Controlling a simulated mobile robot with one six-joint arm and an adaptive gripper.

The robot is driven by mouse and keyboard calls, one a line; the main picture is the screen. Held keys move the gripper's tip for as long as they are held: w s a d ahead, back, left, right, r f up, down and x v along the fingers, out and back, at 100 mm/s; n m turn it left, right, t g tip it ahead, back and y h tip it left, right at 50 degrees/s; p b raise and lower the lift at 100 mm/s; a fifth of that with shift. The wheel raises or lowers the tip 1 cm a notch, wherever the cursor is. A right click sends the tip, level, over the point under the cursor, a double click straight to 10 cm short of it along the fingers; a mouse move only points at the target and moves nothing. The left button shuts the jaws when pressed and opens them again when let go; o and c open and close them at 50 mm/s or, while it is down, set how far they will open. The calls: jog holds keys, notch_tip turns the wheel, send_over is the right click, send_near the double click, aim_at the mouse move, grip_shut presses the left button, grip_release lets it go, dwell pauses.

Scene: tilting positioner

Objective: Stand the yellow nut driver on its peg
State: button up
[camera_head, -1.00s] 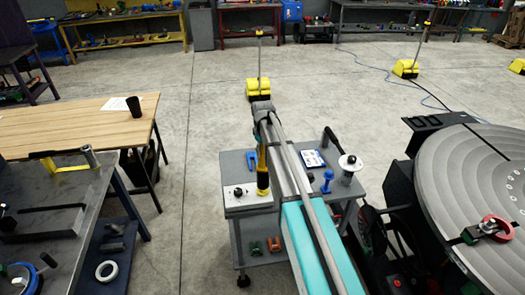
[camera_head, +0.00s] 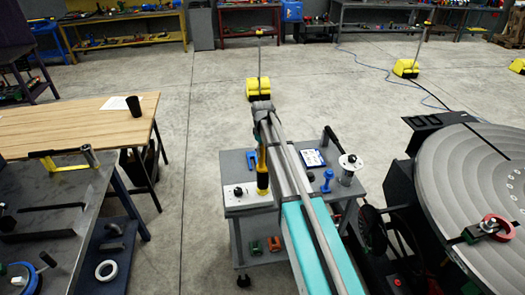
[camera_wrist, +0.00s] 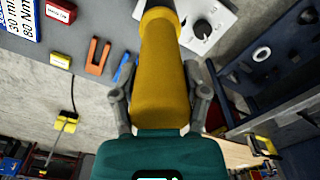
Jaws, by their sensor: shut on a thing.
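The yellow nut driver (camera_head: 262,180) is upright in the head view, just above or at the grey cart top beside the white panel with a dark knob. In the wrist view its yellow handle (camera_wrist: 162,70) fills the middle, between the two fingers of my gripper (camera_wrist: 160,105). My gripper is shut on the handle. The white panel (camera_head: 238,194) shows behind the driver's lower end, and also in the wrist view (camera_wrist: 222,18). The peg cannot be made out. I cannot tell whether the driver's lower end touches anything.
The round positioner table (camera_head: 450,180) stands at right. A wooden table (camera_head: 75,125) stands at left.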

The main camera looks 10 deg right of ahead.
jog(key=shift+f+b, duration=1.3)
jog(key=shift+f, duration=0.1)
jog(key=o, duration=1.4)
jog(key=shift+c, duration=0.2)
jog(key=shift+r, duration=0.15)
jog(key=shift+r+p, duration=3.45)
jog(key=shift+p, duration=0.1)
jog(key=s+f+m+b, duration=0.2)
jog(key=s+f+b, duration=0.3)
jog(key=s, duration=0.4)
jog(key=s+f+m+b, duration=0.2)
jog(key=s+f+b, duration=0.3)
jog(key=s, duration=0.5)
jog(key=s+f+m+b, duration=0.2)
jog(key=s+f+b, duration=0.4)
jog(key=s, duration=0.4)
jog(key=shift+a+f, duration=0.1)
jog(key=shift+a, duration=0.2)
